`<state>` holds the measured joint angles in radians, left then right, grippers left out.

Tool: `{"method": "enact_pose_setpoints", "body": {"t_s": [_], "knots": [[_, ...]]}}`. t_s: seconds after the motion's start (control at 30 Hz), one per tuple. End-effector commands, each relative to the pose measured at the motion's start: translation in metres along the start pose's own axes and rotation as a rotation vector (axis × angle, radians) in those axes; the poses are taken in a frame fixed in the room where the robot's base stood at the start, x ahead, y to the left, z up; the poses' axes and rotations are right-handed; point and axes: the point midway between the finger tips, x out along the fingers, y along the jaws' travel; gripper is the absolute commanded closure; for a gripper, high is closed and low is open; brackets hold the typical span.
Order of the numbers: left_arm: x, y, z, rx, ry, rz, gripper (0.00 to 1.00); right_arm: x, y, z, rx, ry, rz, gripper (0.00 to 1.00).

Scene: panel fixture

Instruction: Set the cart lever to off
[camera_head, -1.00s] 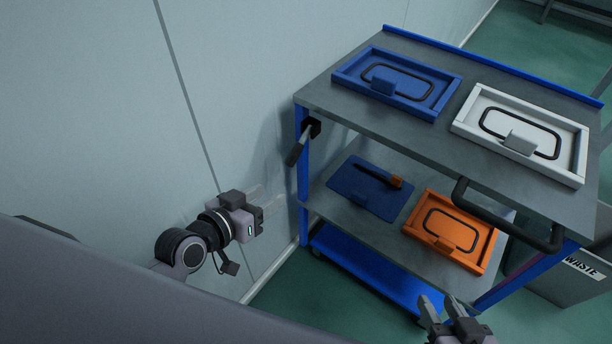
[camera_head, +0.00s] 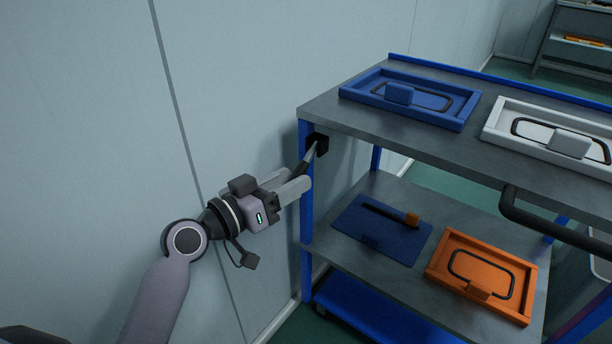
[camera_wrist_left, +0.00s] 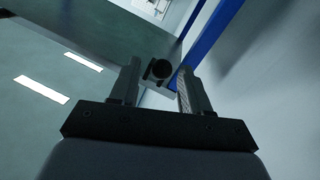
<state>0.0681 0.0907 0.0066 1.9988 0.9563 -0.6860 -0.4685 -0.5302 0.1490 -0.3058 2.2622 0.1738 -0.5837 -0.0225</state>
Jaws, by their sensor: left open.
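The cart lever is a dark handle (camera_head: 309,156) on a black pivot block (camera_head: 320,143) at the cart's near left corner post. It slants down and to the left from the pivot. My left gripper (camera_head: 297,184) is open at the lever's lower end, which its fingers partly hide. In the left wrist view the lever's round end (camera_wrist_left: 160,70) shows end-on between the two open fingers (camera_wrist_left: 158,88). I cannot tell whether a finger touches it. My right gripper is not in view.
The cart's top shelf (camera_head: 385,125) holds a blue tray (camera_head: 462,122) and a white tray (camera_head: 497,138). The lower shelf holds a blue mat (camera_head: 350,217) with a dark tool and an orange tray (camera_head: 437,270). A wall (camera_head: 90,120) runs close on the left.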

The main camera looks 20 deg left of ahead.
Motion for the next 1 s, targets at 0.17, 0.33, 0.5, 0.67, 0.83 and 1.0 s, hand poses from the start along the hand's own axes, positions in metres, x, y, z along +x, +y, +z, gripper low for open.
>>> {"method": "enact_pose_setpoints", "body": {"t_s": [0.17,0.33,0.5,0.67,0.83,1.0], "knots": [[0.026,0.000,0.000,-0.001,0.002,0.000,0.53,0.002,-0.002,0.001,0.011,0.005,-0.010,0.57],[0.041,-0.001,0.001,-0.001,0.000,-0.002,0.53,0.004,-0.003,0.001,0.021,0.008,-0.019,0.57],[0.046,0.000,0.001,0.000,-0.001,-0.002,0.53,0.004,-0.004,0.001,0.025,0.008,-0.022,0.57],[0.046,0.000,0.001,0.000,-0.002,-0.002,0.53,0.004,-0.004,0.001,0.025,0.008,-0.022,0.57],[0.046,0.000,0.001,0.000,-0.002,-0.002,0.99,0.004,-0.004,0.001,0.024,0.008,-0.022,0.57],[0.046,0.000,0.001,0.000,-0.002,-0.002,1.00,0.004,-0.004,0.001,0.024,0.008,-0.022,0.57]]}}
